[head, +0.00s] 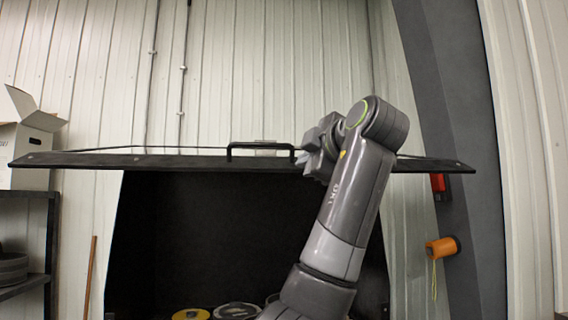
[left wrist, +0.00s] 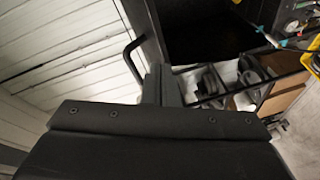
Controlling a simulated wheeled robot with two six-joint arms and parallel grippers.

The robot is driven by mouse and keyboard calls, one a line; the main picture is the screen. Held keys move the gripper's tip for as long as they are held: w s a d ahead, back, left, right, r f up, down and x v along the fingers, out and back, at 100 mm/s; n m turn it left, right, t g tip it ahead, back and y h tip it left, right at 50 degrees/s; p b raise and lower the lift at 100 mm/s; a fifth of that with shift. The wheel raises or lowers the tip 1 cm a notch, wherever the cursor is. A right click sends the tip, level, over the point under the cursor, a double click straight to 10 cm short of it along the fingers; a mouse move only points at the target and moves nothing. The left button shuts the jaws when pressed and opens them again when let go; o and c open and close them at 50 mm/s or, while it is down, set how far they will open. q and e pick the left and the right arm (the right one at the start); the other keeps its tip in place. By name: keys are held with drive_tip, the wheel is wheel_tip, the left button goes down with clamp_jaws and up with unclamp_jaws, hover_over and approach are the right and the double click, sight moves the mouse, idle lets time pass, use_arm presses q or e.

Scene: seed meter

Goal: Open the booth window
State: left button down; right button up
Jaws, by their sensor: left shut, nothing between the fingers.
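The booth window (head: 190,160) is a dark-framed panel, seen nearly edge-on as a wide flat strip. It stands swung up, roughly level, above the dark booth opening (head: 160,225). Its black bar handle (head: 262,146) is at the middle of the near edge. My left gripper (head: 302,158) is shut and empty beside the right end of the handle, partly hidden by its own wrist. In the left wrist view the handle (left wrist: 131,58) shows just left of the shut fingers (left wrist: 160,76). Whether they touch the frame I cannot tell. My right gripper is not in view.
Round lidded things (head: 190,315) stand low inside the booth. A shelf (head: 30,194) with an open white box (head: 30,140) is at the left. A dark post at the right bears an orange device (head: 441,247) and a red box (head: 438,182).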

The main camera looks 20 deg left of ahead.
sight(275, 168)
use_arm(q)
drive_tip(key=w+a+m+t, duration=0.1)
drive_tip(key=m, duration=0.1)
drive_tip(key=a+f+m+t, duration=0.1)
drive_tip(key=m+t, duration=0.1)
drive_tip(key=w+a+f+m+t+y, duration=0.1)
drive_tip(key=m+t, duration=0.1)
drive_tip(key=m, duration=0.1)
drive_tip(key=shift+w+a+f, duration=0.1)
drive_tip(key=shift+w+f, duration=0.1)
drive_tip(key=shift+w, duration=0.1)
drive_tip(key=s+f+m+t, duration=0.2)
drive_tip(key=s+m+t, duration=0.5)
drive_tip(key=m, duration=0.2)
drive_tip(key=shift+m+y, duration=0.5)
drive_tip(key=shift+y, duration=0.1)
drive_tip(key=w+a+r+p, duration=0.1)
drive_tip(key=w+p, duration=0.1)
drive_tip(key=p, duration=0.1)
drive_tip(key=w+a+r+p, duration=0.1)
drive_tip(key=w+a+p, duration=0.1)
drive_tip(key=p, duration=0.1)
drive_tip(key=w+a+r+p, duration=0.1)
drive_tip(key=w+p, duration=0.1)
drive_tip(key=shift+w+a+r+p, duration=0.25)
drive_tip(key=shift+a+r+p, duration=0.05)
drive_tip(key=shift+a+p, duration=0.1)
drive_tip(key=shift+f, duration=0.2)
